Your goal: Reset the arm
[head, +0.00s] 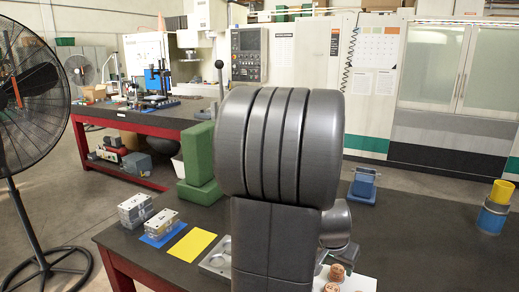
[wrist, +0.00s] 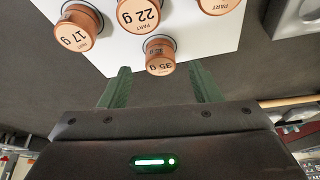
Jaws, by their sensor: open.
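My gripper (wrist: 160,85) is open in the wrist view, with its two green fingers apart. A copper-coloured cylinder marked 35 g (wrist: 160,56) shows just beyond the gap between the fingertips, and nothing is clearly held. In the head view my own arm fills the middle and hides the gripper and part of the table. Two grey metal mould blocks stand at the left of the dark table: one (head: 135,210) at the back, one (head: 161,223) on a blue mat (head: 152,241).
Copper cylinders marked 22 g (wrist: 140,14) and 17 g (wrist: 76,29) stand on a white board (wrist: 105,55). A yellow mat (head: 190,247) lies beside the blue one. A green block (head: 199,160), a blue device (head: 363,186) and a yellow-topped blue cylinder (head: 492,217) also stand on the table.

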